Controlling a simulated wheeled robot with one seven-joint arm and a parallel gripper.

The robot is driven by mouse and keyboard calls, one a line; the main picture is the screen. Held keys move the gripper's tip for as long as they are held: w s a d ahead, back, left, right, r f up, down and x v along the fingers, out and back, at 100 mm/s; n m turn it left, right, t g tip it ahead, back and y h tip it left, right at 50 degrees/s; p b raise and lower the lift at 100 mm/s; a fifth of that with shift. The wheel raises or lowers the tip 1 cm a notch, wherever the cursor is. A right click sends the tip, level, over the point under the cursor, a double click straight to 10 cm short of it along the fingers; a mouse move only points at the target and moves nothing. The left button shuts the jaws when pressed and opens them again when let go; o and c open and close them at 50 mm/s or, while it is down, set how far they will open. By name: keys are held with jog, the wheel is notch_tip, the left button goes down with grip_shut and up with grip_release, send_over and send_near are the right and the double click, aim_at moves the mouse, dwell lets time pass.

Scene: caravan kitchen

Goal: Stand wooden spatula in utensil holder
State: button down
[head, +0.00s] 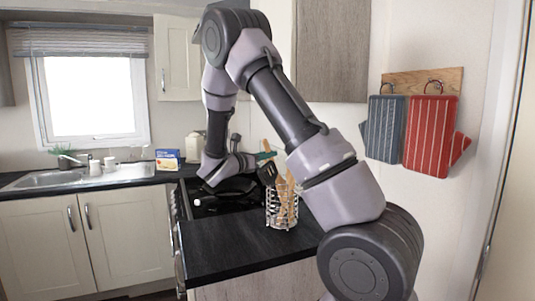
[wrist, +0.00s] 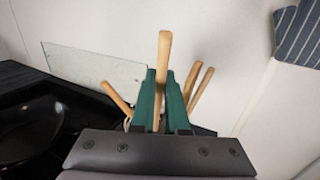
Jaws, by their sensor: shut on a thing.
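The utensil holder (head: 282,212), a wire basket, stands on the dark counter with wooden utensils and a dark-headed utensil in it. My gripper (head: 266,156), with green fingers, is beside and above its rim. In the wrist view my gripper (wrist: 161,78) is shut on a light wooden handle, the wooden spatula (wrist: 164,48), which points up between the fingers. Its lower part is hidden by my gripper, so I cannot tell whether it is inside the holder. Other wooden handles (wrist: 200,86) stand behind the fingers on both sides.
A black pan (head: 236,186) sits on the stove behind the holder. The counter (head: 235,248) in front is clear. The sink (head: 85,178) and a small box (head: 167,160) are at the left.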

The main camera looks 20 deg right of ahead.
jog(key=c, duration=0.8)
grip_release()
jog(key=shift+c, duration=0.2)
jog(key=v, duration=1)
jog(key=shift+s+a, duration=0.2)
jog(key=shift+a, duration=0.15)
jog(key=shift+f, duration=0.1)
